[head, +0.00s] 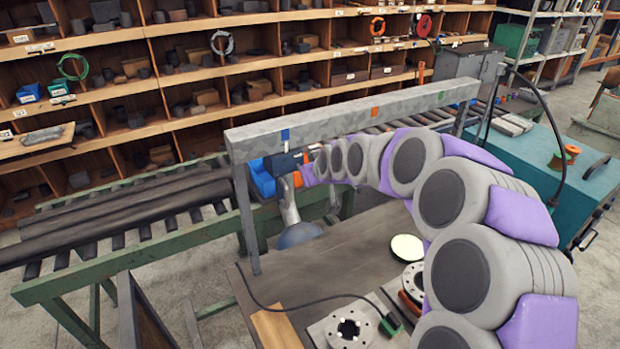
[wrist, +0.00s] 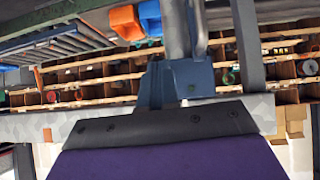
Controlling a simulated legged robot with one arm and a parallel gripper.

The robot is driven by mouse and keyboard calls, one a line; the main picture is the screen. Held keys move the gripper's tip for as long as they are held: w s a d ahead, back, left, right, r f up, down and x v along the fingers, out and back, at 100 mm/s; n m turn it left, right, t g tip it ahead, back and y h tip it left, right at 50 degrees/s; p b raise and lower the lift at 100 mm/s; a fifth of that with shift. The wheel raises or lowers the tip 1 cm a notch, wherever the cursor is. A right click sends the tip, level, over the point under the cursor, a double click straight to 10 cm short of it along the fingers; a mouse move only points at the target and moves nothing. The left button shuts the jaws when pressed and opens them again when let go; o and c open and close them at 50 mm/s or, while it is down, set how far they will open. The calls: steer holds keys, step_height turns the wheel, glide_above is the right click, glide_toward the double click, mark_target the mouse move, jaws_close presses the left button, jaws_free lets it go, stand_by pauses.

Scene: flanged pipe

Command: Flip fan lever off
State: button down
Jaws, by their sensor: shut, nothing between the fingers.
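A dark blue housing (head: 281,164) hangs at the overhead beam, with a grey pipe (head: 289,202) and a rounded grey hood (head: 299,235) below it. In the wrist view, the blue housing (wrist: 188,82) and pipe (wrist: 177,30) show close up and upside down. I cannot make out a separate lever or its position. My gripper (head: 306,166) is at the right side of the housing, small and partly hidden by my arm. It is shut with nothing held. I cannot tell whether it touches the housing.
The painted grey beam (head: 350,115) spans above the workbench (head: 345,262). Flanges (head: 348,329) and a pale green disc (head: 407,248) lie on the bench. A roller conveyor (head: 120,215) runs behind, beside blue bins (head: 262,180). Shelves (head: 200,85) fill the back.

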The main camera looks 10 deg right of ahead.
steer(key=f+t+b, duration=0.1)
steer(key=t+b, duration=0.1)
steer(key=b, duration=0.1)
steer(key=shift+s+f+t+y, duration=0.1)
steer(key=shift+f+t+y, duration=0.05)
steer(key=shift+t+y, duration=0.2)
steer(key=shift+r, duration=0.8)
steer(key=r+v, duration=0.1)
steer(key=v, duration=1.2)
steer(key=shift+a, duration=0.25)
